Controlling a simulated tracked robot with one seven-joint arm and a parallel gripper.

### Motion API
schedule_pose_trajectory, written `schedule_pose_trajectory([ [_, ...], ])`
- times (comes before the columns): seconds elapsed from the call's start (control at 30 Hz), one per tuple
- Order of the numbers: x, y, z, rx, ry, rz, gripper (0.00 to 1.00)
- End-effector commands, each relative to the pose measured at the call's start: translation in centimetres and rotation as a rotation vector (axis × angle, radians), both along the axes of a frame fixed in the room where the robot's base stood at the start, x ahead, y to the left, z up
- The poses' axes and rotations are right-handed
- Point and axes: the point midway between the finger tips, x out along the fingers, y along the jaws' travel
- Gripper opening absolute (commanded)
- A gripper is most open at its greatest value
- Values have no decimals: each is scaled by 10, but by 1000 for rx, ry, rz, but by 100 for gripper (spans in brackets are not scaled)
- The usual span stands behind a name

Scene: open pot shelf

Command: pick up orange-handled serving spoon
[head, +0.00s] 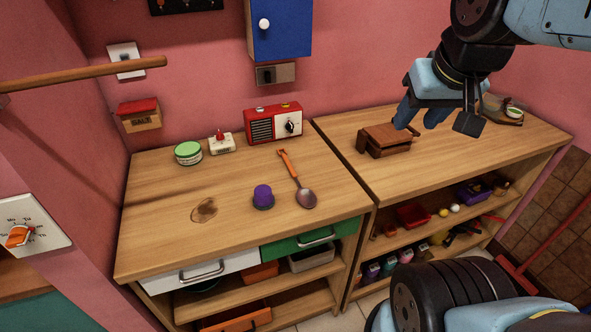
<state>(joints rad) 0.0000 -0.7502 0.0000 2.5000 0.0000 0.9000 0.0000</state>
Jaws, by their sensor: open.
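The orange-handled serving spoon (290,166) lies on the left wooden counter, near its right side. Its orange handle points toward the red radio and its dark metal bowl lies toward the front edge.
A purple-topped knob (263,197) stands just left of the spoon bowl. The red radio (274,123) stands behind the handle. A brown wooden box (385,139) lies on the right counter. A green-lidded tin (188,152) stands further left. The left counter's front is mostly clear.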

Motion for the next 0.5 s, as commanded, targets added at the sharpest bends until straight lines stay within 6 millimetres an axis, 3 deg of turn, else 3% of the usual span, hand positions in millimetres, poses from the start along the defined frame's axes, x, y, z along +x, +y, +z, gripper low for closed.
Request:
schedule_pose_trajectory([
  [0.27, 10, 4, 0, -3, 19, 8, 46],
  [0.5, 56, 24, -6, -19, 103, 46, 46],
])
